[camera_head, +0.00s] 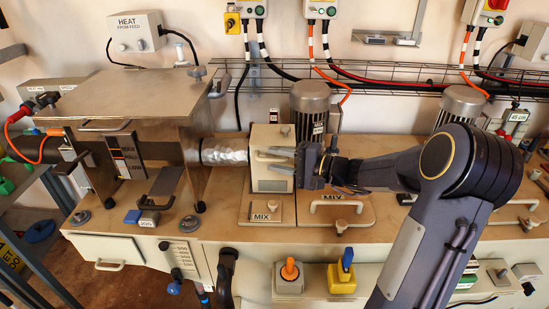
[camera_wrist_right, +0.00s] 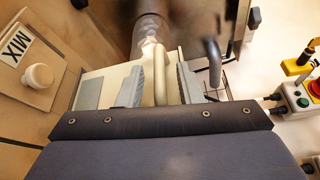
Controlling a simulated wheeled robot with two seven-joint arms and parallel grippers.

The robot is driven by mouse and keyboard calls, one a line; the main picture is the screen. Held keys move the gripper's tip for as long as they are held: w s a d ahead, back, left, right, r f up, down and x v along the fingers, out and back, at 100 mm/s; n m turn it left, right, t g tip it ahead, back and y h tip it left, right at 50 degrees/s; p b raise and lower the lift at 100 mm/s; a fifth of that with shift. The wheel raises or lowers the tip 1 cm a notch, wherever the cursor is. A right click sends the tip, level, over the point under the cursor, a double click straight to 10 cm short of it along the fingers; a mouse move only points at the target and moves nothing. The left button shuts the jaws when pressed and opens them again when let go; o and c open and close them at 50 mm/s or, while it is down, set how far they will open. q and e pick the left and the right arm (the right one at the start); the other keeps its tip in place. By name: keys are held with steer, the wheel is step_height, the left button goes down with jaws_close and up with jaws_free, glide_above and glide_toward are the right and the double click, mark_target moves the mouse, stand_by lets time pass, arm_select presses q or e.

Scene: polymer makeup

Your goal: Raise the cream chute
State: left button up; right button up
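The cream chute (camera_head: 270,136) is a cream box standing upright on the bench, left of the motor, with a MIX label at its foot. It also shows in the wrist view (camera_wrist_right: 112,82). My right gripper (camera_head: 281,160) reaches it from the right, at its front face. In the wrist view my right gripper (camera_wrist_right: 161,85) has its two grey fingers apart, one on each side of the chute's cream bar handle (camera_wrist_right: 160,75). Gaps show between the handle and both fingers. The arm and fingers hide part of the chute in the head view. My left gripper is not in view.
A metal machine housing (camera_head: 147,95) stands on the left, with a foil-wrapped pipe (camera_head: 224,152) running toward the chute. A grey motor (camera_head: 310,105) stands behind. A cream lid with a handle (camera_head: 340,201) lies to the right. Cables and a wire tray line the wall.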

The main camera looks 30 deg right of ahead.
steer(key=shift+w+a, duration=0.4)
steer(key=shift+w, duration=0.15)
jaws_close()
steer(key=shift+f, duration=0.1)
step_height(320, 180, up, 17)
steer(key=p, duration=0.5)
steer(key=shift+f, duration=0.1)
jaws_free()
steer(key=shift+f, duration=0.1)
